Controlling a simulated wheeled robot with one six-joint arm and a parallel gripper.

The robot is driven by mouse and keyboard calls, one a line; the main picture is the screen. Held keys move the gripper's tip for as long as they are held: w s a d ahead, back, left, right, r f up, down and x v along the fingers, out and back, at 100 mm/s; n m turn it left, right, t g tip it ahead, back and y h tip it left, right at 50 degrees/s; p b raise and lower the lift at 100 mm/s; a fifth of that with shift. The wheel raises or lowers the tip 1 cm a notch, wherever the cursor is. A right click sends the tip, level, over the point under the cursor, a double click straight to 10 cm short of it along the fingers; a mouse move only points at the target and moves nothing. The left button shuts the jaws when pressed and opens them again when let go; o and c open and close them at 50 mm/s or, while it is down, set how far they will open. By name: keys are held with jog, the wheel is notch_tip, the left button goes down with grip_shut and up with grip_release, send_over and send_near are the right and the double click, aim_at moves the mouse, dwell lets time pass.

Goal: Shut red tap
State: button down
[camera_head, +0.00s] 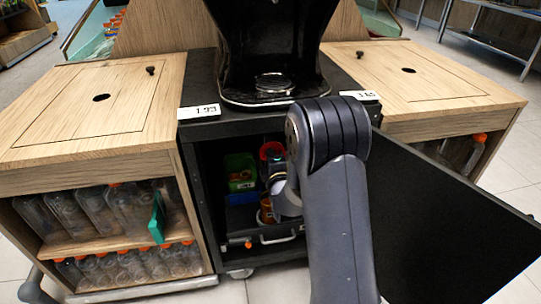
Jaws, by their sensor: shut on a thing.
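The open black cabinet (212,150) under the juicer stands in the middle. A red ring-shaped part, which looks like the red tap (271,150), shows inside it, just left of my arm. My gripper (279,178) reaches into the cabinet beside the red part and is shut on it. The fingertips are small and partly hidden by my arm, so the exact grip is unclear.
A green bin (240,172) and an orange object (267,211) are inside the cabinet. The cabinet door (450,235) stands open to the right. Wooden counters (85,110) with bottles flank the cabinet. The black juicer (270,45) stands on top.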

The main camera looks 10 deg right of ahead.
jog(key=shift+f, duration=0.1)
jog(key=c, duration=1.4)
grip_release()
jog(key=shift+c, duration=0.2)
jog(key=s+p, duration=0.2)
jog(key=s, duration=0.9)
jog(key=shift+w, duration=0.1)
jog(key=w+b, duration=0.2)
jog(key=w, duration=0.8)
jog(key=shift+w, duration=0.4)
jog(key=shift+s, duration=0.1)
